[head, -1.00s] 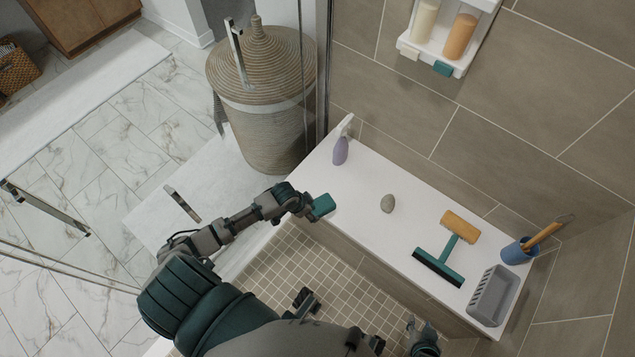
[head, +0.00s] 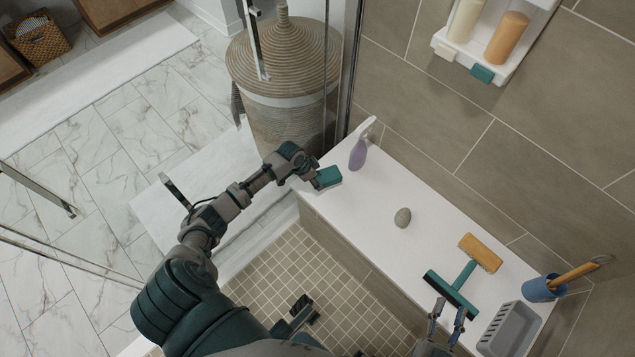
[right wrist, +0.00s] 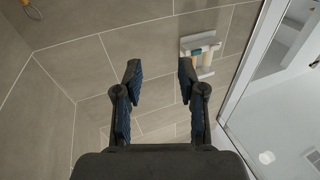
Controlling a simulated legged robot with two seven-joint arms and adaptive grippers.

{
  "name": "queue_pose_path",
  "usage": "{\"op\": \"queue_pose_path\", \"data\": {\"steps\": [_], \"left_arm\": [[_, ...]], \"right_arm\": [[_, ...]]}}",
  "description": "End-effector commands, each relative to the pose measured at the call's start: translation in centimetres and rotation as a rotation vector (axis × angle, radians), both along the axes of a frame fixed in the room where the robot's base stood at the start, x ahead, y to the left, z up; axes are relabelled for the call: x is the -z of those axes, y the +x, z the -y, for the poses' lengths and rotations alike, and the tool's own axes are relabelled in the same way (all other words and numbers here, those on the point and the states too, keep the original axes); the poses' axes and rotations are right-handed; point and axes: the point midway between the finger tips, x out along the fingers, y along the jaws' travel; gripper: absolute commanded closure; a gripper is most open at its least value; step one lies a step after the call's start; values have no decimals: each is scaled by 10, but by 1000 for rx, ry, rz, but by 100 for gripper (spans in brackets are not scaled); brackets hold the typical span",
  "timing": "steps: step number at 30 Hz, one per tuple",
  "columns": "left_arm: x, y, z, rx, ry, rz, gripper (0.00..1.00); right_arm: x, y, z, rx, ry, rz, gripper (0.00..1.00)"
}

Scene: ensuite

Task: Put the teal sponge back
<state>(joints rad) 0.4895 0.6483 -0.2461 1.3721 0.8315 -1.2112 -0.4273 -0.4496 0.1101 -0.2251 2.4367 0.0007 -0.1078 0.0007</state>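The teal sponge (head: 329,177) is at the tip of my left gripper (head: 315,179), at the left end of the white bench. My left gripper appears shut on it, though its fingers are partly hidden. I cannot tell whether the sponge touches the bench. My right gripper (head: 448,314) is low in the head view, close to the squeegee and in front of the bench. In the right wrist view its two fingers (right wrist: 157,80) are spread apart with nothing between them.
The bench holds a purple spray bottle (head: 358,154), grey stone (head: 402,217), teal squeegee (head: 459,284), orange-brown block (head: 481,252), grey basket (head: 511,330) and blue cup (head: 537,290). A white wall shelf (head: 452,48) holds two bottles, with a teal tab (head: 482,74) below. A wicker hamper (head: 283,80) stands left.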

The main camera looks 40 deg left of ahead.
Motion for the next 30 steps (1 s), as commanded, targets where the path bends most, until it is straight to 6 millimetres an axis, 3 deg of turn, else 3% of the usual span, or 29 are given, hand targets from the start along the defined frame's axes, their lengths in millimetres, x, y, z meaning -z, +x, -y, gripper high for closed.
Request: {"op": "queue_pose_path", "data": {"steps": [9,21,22,24,30], "left_arm": [[35,-1,-1,-1,1,-4,66],[37,0,-1,-1,0,-1,66],[36,0,-1,-1,0,-1,26],[36,0,-1,-1,0,-1,8],[36,0,-1,-1,0,-1,8]], "right_arm": [[-31,-7,-2,0,77,244,60],[-39,-10,-2,1,88,283,60],[-39,-9,-2,1,88,284,60],[-38,-8,-2,1,87,280,60],[-38,-7,-2,1,87,280,60]]}}
